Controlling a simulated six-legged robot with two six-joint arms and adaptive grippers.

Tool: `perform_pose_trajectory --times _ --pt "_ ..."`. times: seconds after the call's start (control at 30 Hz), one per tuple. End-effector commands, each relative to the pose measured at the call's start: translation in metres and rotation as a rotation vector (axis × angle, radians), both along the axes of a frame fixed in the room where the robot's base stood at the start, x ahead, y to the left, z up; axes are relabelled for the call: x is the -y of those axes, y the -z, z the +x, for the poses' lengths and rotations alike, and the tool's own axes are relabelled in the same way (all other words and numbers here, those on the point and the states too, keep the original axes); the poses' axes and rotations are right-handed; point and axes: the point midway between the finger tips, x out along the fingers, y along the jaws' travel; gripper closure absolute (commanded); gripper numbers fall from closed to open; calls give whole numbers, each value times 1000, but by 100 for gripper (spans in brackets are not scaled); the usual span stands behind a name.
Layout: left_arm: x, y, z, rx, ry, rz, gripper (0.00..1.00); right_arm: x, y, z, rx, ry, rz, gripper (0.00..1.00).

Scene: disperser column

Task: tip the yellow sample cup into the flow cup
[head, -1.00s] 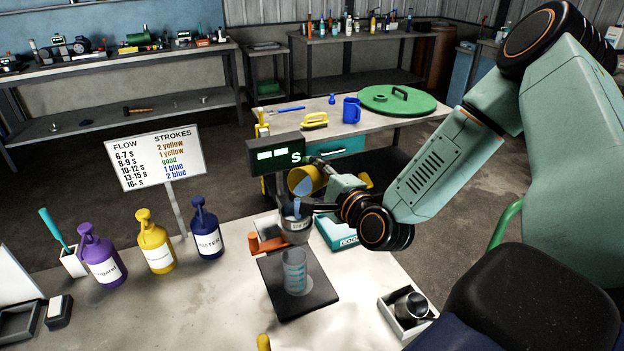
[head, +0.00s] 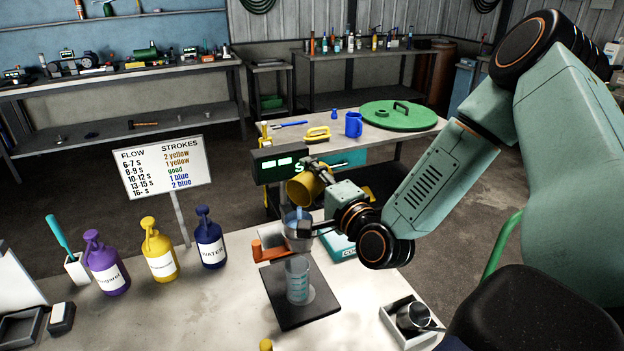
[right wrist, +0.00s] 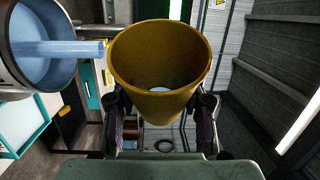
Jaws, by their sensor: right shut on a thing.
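My right gripper (head: 314,196) is shut on the yellow sample cup (head: 305,188), which is tilted above the metal flow cup (head: 297,238). In the right wrist view the yellow cup (right wrist: 160,50) sits between the fingers of my right gripper (right wrist: 160,108), with a little pale blue liquid at its bottom. A blue stream (right wrist: 88,48) runs between its rim and the flow cup (right wrist: 12,75), which holds blue liquid. A clear graduated beaker (head: 297,280) stands below the flow cup. My left gripper is not in view.
An orange handle-like part (head: 268,252) is beside the flow cup. Purple (head: 106,265), yellow (head: 160,252) and blue (head: 210,240) bottles stand left, before a stroke chart (head: 165,168). A white tray (head: 390,318) with a metal cup is front right. A green-lit display (head: 278,164) stands behind.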

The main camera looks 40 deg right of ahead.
Motion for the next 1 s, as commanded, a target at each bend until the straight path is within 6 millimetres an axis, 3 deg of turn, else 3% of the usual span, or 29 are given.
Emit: perform_pose_trajectory --times 0.5,1.0 --pt "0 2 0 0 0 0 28 -5 -9 -2 42 1 -133 100" --pt "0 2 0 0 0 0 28 -5 -10 -2 46 1 -144 100"
